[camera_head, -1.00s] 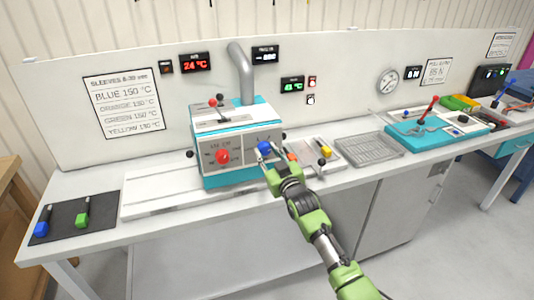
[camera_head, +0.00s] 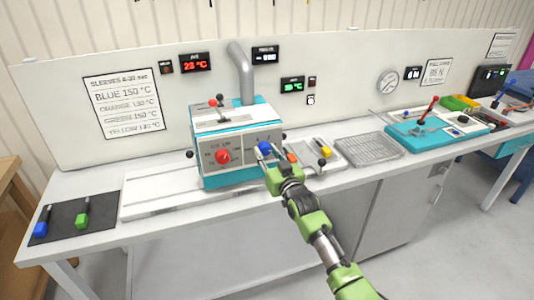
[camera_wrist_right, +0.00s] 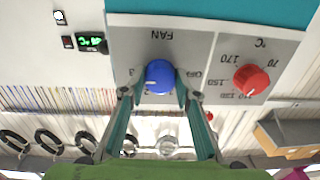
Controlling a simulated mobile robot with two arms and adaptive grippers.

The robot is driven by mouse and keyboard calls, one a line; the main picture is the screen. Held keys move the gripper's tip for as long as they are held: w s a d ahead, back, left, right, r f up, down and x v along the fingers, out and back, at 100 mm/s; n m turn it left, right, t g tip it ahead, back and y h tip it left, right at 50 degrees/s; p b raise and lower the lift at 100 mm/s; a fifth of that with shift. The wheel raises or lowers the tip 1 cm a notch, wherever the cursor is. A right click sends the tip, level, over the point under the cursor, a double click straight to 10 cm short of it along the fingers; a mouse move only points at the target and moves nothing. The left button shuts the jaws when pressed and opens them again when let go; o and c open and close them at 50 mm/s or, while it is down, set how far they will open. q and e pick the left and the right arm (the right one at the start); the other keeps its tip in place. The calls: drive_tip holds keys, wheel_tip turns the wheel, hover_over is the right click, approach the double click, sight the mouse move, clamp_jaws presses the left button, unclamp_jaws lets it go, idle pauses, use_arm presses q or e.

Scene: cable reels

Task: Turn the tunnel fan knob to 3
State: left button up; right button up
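The tunnel fan knob (camera_head: 265,148) is blue and sits on the front of the teal and white tunnel unit (camera_head: 226,178). In the right wrist view, upside down, the blue knob (camera_wrist_right: 159,76) is under the word FAN, with a 3 to the left and OFF to the right. I cannot read its pointer clearly. My right gripper (camera_head: 272,154) is at the knob. Its two fingers (camera_wrist_right: 160,90) stand on either side of the knob and look slightly apart from it; contact is hard to judge. My left gripper is not in view.
A red temperature knob (camera_head: 222,156) is left of the fan knob, and a black side knob (camera_head: 190,154) sticks out. A small tray with an orange and a yellow piece (camera_head: 326,152) lies close on the right. A wire basket (camera_head: 370,149) stands further right.

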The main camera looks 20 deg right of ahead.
drive_tip(key=shift+o, duration=1.3)
drive_tip(key=s, duration=1.2)
drive_tip(key=shift+d, duration=0.45)
